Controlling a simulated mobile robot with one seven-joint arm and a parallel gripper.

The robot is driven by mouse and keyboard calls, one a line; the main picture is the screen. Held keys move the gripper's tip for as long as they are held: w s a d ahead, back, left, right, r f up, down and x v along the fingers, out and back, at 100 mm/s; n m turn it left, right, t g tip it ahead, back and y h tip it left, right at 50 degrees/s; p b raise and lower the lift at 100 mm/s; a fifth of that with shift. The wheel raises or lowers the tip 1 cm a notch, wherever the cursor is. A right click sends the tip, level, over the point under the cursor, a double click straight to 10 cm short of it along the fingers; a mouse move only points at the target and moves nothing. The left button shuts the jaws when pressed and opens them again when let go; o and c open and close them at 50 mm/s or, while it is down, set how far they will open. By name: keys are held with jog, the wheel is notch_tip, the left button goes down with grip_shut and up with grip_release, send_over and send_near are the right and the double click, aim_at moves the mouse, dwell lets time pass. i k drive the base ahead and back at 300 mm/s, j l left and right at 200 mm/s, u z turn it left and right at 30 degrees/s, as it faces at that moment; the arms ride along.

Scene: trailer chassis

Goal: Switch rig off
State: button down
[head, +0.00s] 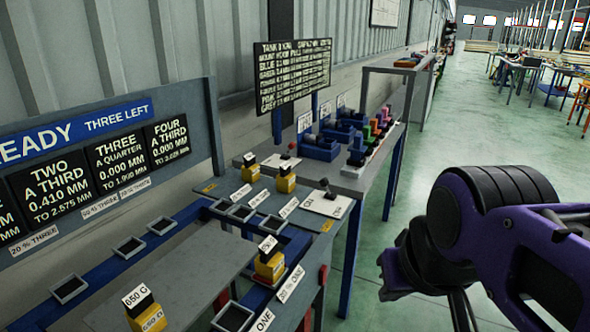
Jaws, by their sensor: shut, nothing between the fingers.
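A small lever with a dark knob (325,184) stands on a white plate (318,204) at the near right corner of the grey bench. The plate has dark lettering at its right end, too small to read surely. My gripper (393,276) is at the right, out over the floor and apart from the bench and both plates. It is shut and empty, partly hidden by my purple arm.
Yellow weights (284,183) and dark-centred square trays (129,246) sit on the blue-railed rig at the left. A signboard (293,73) stands behind. A farther table (352,178) carries blue and coloured blocks. Green floor (470,130) is open at the right.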

aim_at(323, 182)
jog(key=i+l, duration=0.1)
jog(key=l, duration=0.3)
jog(key=i+l+u, duration=0.1)
jog(key=l, duration=0.3)
jog(key=i+l, duration=0.15)
jog(key=l, duration=0.3)
jog(key=i+l+u, duration=0.15)
jog(key=l, duration=0.2)
jog(key=i+l+u, duration=0.1)
jog(key=i+l, duration=0.15)
jog(key=l, duration=0.15)
jog(key=i+l+u, duration=0.3)
jog(key=i+l, duration=0.35)
jog(key=i+u, duration=0.1)
jog(key=i, duration=0.45)
